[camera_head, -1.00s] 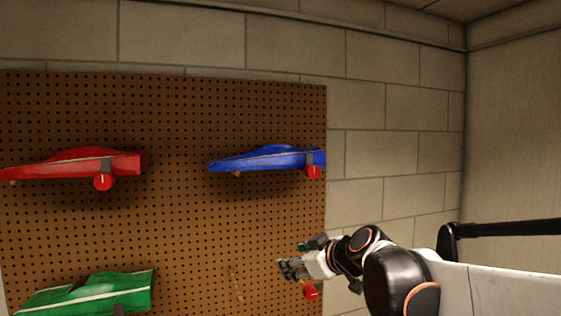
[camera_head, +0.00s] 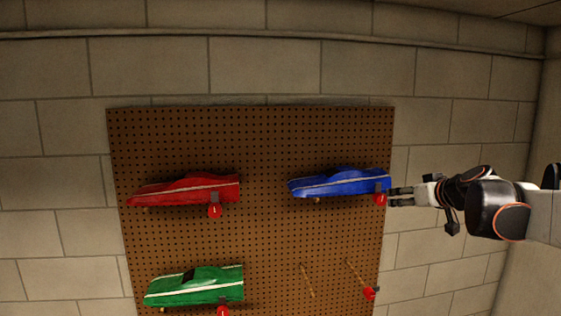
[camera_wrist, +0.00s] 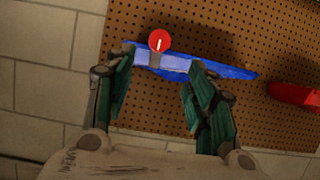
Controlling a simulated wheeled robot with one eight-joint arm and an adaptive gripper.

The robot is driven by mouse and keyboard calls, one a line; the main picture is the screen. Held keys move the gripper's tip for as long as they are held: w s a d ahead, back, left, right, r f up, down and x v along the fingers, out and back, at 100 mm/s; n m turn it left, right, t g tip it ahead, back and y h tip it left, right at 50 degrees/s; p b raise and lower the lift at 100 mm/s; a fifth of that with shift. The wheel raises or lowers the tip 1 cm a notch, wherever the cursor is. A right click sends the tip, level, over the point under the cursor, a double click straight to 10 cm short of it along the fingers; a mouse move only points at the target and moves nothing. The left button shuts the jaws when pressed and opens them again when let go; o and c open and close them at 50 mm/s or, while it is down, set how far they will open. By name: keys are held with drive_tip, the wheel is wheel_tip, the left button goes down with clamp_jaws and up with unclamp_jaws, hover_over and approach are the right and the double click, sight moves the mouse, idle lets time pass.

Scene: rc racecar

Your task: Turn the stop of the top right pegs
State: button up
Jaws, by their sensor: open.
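The blue car (camera_head: 338,183) rests on the top right pegs of the pegboard. Its red round stop (camera_head: 380,199) sits at the car's right end; a white line marks its face. My gripper (camera_head: 402,196) is just right of this stop in the head view. In the wrist view, the open fingers (camera_wrist: 160,80) have green pads and stand apart, with the stop (camera_wrist: 159,41) beyond and between them. The blue car (camera_wrist: 222,68) crosses behind the fingertips. I see nothing held; whether a fingertip touches the car or stop I cannot tell.
The brown pegboard (camera_head: 270,140) hangs on a block wall (camera_head: 60,120). A red car (camera_head: 185,190) is at upper left and a green car (camera_head: 195,287) at lower left, each with a red stop. Empty pegs (camera_head: 307,280) and another red stop (camera_head: 371,293) are at lower right.

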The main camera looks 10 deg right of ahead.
sight(382, 198)
drive_tip(key=b+x, duration=0.3)
drive_tip(key=x, duration=1.1)
drive_tip(key=shift+s+d, duration=0.1)
drive_tip(key=shift+c, duration=0.2)
drive_tip(key=c, duration=1)
